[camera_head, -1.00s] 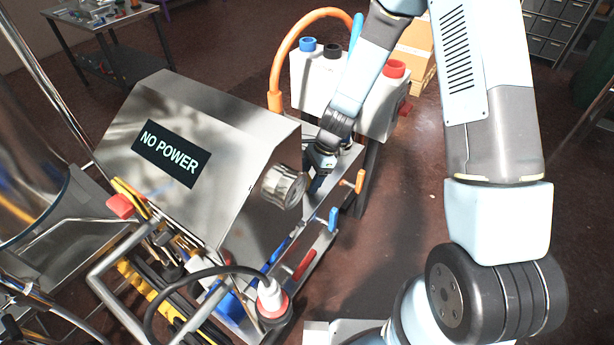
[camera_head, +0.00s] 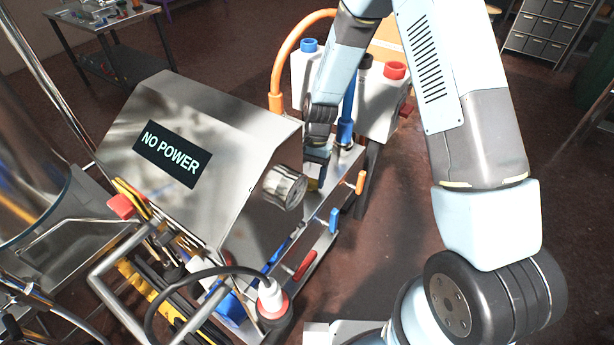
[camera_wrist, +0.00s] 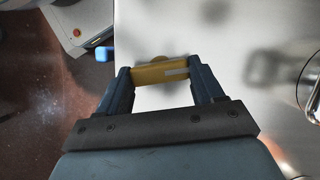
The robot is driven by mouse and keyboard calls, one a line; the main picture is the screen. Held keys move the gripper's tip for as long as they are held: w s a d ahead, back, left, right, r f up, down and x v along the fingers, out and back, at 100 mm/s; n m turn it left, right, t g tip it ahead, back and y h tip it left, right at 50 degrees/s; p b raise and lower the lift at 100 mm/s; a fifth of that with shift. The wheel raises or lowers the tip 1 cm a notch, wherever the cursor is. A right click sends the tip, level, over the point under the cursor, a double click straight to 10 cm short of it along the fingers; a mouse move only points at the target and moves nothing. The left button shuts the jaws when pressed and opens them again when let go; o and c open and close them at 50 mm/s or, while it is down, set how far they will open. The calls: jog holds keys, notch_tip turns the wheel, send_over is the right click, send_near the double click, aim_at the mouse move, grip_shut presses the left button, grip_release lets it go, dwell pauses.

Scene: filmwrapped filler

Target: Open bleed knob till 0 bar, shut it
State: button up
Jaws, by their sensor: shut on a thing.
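My gripper (camera_head: 314,182) is beside the metal cabinet, right of its round gauge-like fitting (camera_head: 285,187). In the wrist view, my gripper (camera_wrist: 160,77) is shut on a yellow bar-shaped knob (camera_wrist: 160,73) with a pale stripe, its fingers at the two ends. A bit of that yellow shows in the head view (camera_head: 313,185). I cannot tell for certain that it is the bleed knob. The round fitting's rim also shows in the wrist view (camera_wrist: 311,85). Its face is turned away, so no pressure can be read.
The cabinet carries a "NO POWER" display (camera_head: 171,154). An orange handle (camera_head: 360,182), a blue handle (camera_head: 333,220) and a red handle (camera_head: 305,265) line the rail. White containers with coloured caps (camera_head: 394,70) stand behind. Open floor lies to the right.

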jog(key=n, duration=0.2)
jog(key=n+h, duration=0.1)
jog(key=n, duration=0.1)
jog(key=n+h, duration=0.1)
jog(key=n, duration=0.1)
jog(key=shift+w+a, duration=0.2)
jog(key=shift+a, duration=0.05)
dwell(0.3)
jog(key=o, duration=1.1)
jog(key=shift+s, duration=0.1)
jog(key=shift+c, duration=0.2)
jog(key=v, duration=1.3)
jog(key=shift+w+a+r, duration=0.2)
jog(key=shift+r, duration=0.05)
jog(key=shift+r, duration=0.1)
